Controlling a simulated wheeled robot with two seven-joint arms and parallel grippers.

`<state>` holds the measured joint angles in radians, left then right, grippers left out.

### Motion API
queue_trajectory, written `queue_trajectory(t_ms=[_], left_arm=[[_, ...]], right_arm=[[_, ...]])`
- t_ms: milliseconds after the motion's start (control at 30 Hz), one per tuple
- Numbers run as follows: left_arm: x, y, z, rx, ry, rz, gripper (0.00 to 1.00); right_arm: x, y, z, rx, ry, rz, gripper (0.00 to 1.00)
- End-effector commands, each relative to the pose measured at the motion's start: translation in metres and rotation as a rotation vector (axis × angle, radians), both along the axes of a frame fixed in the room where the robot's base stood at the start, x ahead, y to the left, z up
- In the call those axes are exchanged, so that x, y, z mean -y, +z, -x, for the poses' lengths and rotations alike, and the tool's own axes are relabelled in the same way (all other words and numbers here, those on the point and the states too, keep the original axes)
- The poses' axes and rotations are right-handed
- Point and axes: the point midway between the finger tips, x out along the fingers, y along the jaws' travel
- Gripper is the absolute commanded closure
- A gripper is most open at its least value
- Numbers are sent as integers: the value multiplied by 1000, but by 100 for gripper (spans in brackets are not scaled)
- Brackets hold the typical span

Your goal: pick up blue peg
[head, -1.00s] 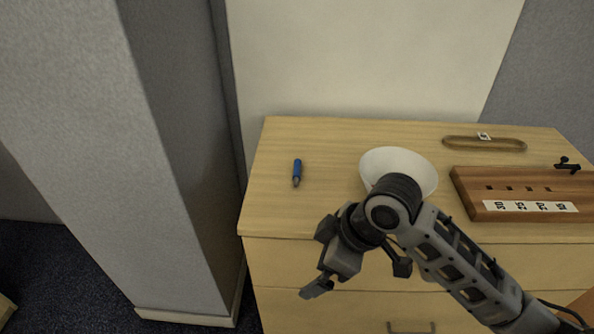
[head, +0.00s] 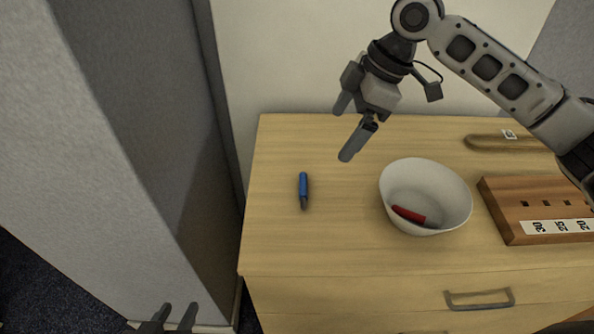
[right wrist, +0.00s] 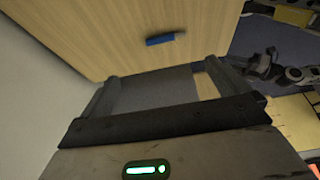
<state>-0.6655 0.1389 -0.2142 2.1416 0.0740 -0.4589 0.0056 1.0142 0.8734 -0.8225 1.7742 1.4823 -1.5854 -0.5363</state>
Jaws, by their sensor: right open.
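The blue peg (head: 303,188) lies on the light wooden table top, left of the white bowl, with its grey end toward the front edge. It also shows in the right wrist view (right wrist: 160,39), beyond the fingertips. My right gripper (head: 347,130) is open and empty, held above the back of the table, to the right of and beyond the peg. Its spread fingers frame the right wrist view (right wrist: 163,82). My left gripper (head: 170,315) shows only its fingers at the bottom edge, apart and empty, in front of and left of the table.
The white bowl (head: 455,190) holds a red peg (head: 407,214). A wooden block with a number strip (head: 520,225) stands at the right, and a tan loop (head: 490,143) lies behind it. The table around the blue peg is clear. A grey pillar (head: 130,150) stands at the left.

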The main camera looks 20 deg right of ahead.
Motion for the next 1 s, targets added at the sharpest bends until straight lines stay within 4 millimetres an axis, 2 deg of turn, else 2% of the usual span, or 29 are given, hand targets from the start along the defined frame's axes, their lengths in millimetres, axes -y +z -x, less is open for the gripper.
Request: queue_trajectory(t_ms=[200, 400, 667, 1000], left_arm=[[1, -10, 9, -27, 0, 5, 64], [1, -11, 10, -27, 1, 10, 64], [2, -6, 8, -15, 1, 15, 64], [2, -6, 5, -7, 1, 16, 64]], right_arm=[[-18, -44, -3, -6, 4, 0, 0], [-32, -79, -7, -4, 3, 0, 0], [-39, -97, -9, -3, 2, 1, 0], [-57, -137, -9, -2, 2, 1, 0]])
